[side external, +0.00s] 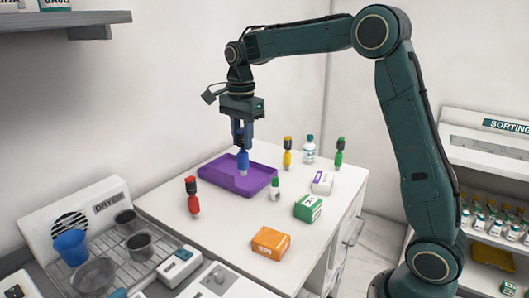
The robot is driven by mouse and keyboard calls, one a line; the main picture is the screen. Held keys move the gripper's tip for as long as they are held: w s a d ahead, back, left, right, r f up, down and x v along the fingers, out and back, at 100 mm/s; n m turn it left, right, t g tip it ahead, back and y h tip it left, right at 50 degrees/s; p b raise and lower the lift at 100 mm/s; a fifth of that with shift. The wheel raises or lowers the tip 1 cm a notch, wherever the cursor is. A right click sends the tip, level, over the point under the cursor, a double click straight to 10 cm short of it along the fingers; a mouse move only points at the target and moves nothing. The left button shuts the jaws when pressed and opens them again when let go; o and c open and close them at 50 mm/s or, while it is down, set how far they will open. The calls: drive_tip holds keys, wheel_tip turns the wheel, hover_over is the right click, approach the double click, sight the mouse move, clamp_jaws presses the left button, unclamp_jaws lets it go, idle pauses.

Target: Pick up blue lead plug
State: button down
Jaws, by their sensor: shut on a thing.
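The blue lead plug (243,161) is held upright between the fingers of my gripper (242,147), which is shut on its upper part. The plug has a pale lower tip. In this view the plug overlaps the purple tray (211,172). I cannot tell exactly how high its tip is above the tray.
A red plug (192,196), a yellow plug (287,152) and a green plug (339,153) stand around the tray. Green (308,208) and orange (270,243) boxes sit toward the front, with bottles and a white box (322,182) nearby. A drying rack (148,262) is at left.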

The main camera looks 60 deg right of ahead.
wheel_tip(320, 180, up, 8)
drive_tip(key=shift+f, duration=0.15)
idle(0.7)
